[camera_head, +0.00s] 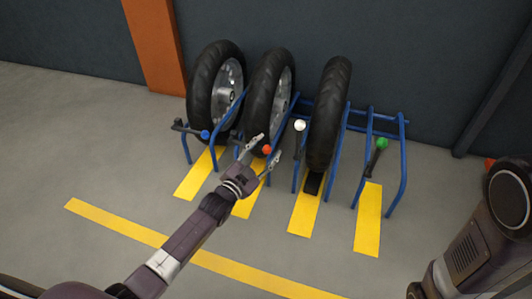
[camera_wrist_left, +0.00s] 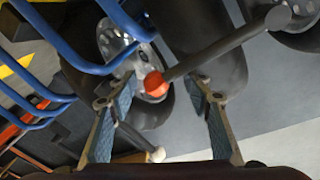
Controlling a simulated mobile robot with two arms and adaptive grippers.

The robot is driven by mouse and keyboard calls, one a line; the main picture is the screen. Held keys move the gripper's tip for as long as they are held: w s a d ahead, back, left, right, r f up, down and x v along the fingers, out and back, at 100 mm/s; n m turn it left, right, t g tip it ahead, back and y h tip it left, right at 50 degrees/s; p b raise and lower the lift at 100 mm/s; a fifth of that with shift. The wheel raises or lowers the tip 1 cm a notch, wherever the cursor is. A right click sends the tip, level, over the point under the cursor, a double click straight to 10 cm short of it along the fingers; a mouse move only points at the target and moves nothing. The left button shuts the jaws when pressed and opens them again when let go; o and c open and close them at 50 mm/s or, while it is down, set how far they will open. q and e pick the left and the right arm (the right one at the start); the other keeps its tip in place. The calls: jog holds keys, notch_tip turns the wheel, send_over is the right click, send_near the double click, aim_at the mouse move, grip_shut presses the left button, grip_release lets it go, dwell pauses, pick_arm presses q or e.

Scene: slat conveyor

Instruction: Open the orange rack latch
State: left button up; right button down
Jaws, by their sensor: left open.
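The orange latch (camera_head: 267,149) is a round orange knob at the front of the blue rack, by the second tyre from the left. In the left wrist view the orange knob (camera_wrist_left: 156,85) sits on the end of a dark lever running up to the right. My left gripper (camera_head: 263,151) is open around the knob in the head view. In the left wrist view its two fingers (camera_wrist_left: 153,95) stand apart on either side of the knob. I cannot tell whether either finger touches it. My right gripper is out of view.
The blue rack (camera_head: 403,165) holds three tyres; its right bay is empty. Blue (camera_head: 205,134), white (camera_head: 299,125) and green (camera_head: 381,143) knobs are on neighbouring latches. Yellow floor stripes (camera_head: 368,225) lead to the bays. The floor in front is clear. An orange post (camera_head: 155,45) stands behind.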

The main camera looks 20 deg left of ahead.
pick_arm(q)
jog(key=shift+w, duration=0.1)
grip_shut()
dwell(0.3)
